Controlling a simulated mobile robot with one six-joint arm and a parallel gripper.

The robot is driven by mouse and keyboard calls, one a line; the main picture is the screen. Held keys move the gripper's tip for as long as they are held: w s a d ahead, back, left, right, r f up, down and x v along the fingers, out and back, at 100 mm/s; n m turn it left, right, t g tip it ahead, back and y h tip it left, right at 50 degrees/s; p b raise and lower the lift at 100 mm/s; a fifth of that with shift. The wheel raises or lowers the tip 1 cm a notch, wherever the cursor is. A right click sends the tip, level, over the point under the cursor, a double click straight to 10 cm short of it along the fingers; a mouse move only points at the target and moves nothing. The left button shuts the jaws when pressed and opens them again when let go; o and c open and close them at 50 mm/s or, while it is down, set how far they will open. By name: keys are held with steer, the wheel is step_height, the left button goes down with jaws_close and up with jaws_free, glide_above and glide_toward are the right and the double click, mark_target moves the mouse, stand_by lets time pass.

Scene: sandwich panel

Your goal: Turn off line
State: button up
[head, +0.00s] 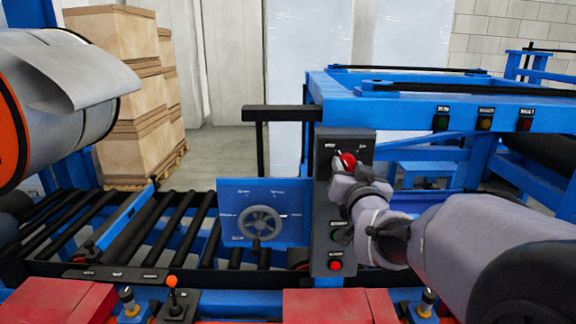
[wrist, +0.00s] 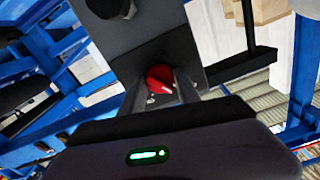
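A dark upright control box (head: 325,236) stands right of the conveyor in the head view. A red knob (head: 347,160) sits near its top, with a pale mark on its face in the wrist view (wrist: 160,77). My gripper (head: 343,168) is at the knob, its fingers one on each side of it in the wrist view (wrist: 161,88). The fingertips are close to the knob's sides; I cannot tell whether they press on it. Lower on the box are a dark green button (head: 337,235) and a red button (head: 335,266). The arm hides part of the box's right side.
A blue panel with a grey handwheel (head: 260,222) stands just left of the box. Black conveyor rollers (head: 160,232) run further left. A blue machine frame (head: 400,108) with lamps is at right. A metal roll (head: 60,90) and stacked cartons (head: 125,100) fill the left.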

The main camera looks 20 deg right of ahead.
jaws_close()
steer(key=n+b, duration=0.2)
steer(key=b, duration=0.2)
steer(key=shift+f+n, duration=0.15)
steer(key=shift+n, duration=0.15)
steer(key=o, duration=1.2)
jaws_free()
